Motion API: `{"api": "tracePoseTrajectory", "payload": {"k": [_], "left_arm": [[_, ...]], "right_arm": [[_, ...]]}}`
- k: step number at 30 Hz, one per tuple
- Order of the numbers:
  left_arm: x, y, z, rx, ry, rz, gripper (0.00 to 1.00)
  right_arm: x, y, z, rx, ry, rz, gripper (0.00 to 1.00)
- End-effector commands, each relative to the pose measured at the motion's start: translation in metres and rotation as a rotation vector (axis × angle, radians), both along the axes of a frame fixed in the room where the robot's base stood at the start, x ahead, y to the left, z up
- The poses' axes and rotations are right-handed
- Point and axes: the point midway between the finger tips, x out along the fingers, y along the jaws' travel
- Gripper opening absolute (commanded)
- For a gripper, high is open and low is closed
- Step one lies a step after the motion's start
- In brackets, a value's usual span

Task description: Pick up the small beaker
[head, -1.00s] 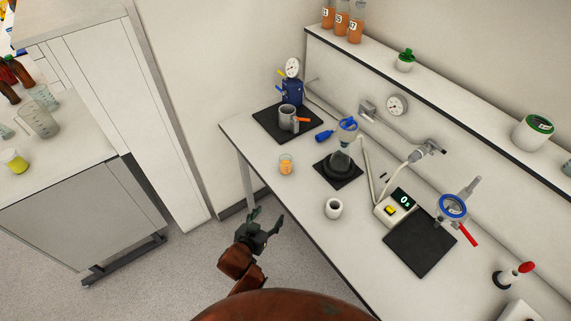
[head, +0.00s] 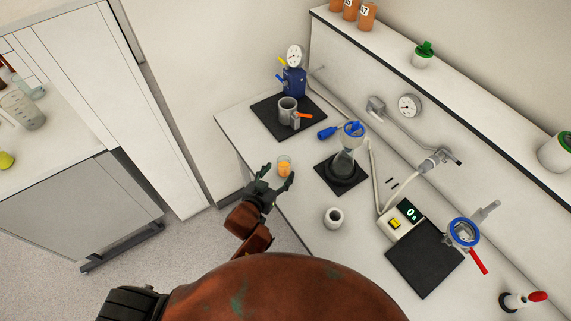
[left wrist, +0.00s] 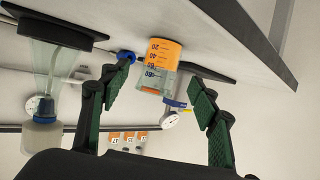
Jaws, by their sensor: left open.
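The small beaker (head: 284,168) holds orange liquid and stands upright on the white bench near its left front edge. In the left wrist view the beaker (left wrist: 160,66) shows upside down, with printed marks, ahead of the gap between the fingers. My left gripper (head: 275,181) is open, at the bench edge just in front of the beaker. In the left wrist view its green-padded fingers (left wrist: 162,100) are spread wide, one to each side of the beaker, with nothing held. Whether they touch it I cannot tell; a gap seems to show. My right gripper is not seen.
A flask stands on a black mat (head: 328,178) to the beaker's right. A white cup (head: 333,217) stands nearer the front edge. A grey metal vessel (head: 287,110) on another black mat (head: 265,119) is behind. A display box (head: 402,220) is further right.

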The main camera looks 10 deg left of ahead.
Motion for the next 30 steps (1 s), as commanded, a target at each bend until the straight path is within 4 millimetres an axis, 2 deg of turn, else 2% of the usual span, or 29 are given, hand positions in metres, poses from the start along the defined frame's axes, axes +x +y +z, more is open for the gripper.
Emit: {"api": "tracePoseTrajectory", "payload": {"k": [1,3,6,12,16,20,30], "left_arm": [[0.005,-0.001,-0.002,0.0,-0.001,0.001,0.56],[0.011,-0.003,-0.007,0.0,-0.001,0.001,0.56],[0.024,-0.007,-0.016,0.0,-0.001,0.001,0.56],[0.044,-0.012,-0.024,0.0,-0.001,0.0,0.56],[0.046,-0.013,-0.024,-0.001,-0.002,-0.001,0.56],[0.046,-0.014,-0.024,-0.002,-0.002,-0.003,0.56],[0.046,-0.014,-0.024,-0.001,-0.001,-0.003,0.33]], "right_arm": [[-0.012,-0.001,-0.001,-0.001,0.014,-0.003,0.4],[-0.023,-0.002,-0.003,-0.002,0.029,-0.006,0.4],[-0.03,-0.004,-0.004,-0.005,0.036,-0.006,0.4],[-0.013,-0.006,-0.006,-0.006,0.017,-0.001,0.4],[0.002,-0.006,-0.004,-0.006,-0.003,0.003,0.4],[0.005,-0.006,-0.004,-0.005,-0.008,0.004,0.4],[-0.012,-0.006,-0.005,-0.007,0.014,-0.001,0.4]]}}
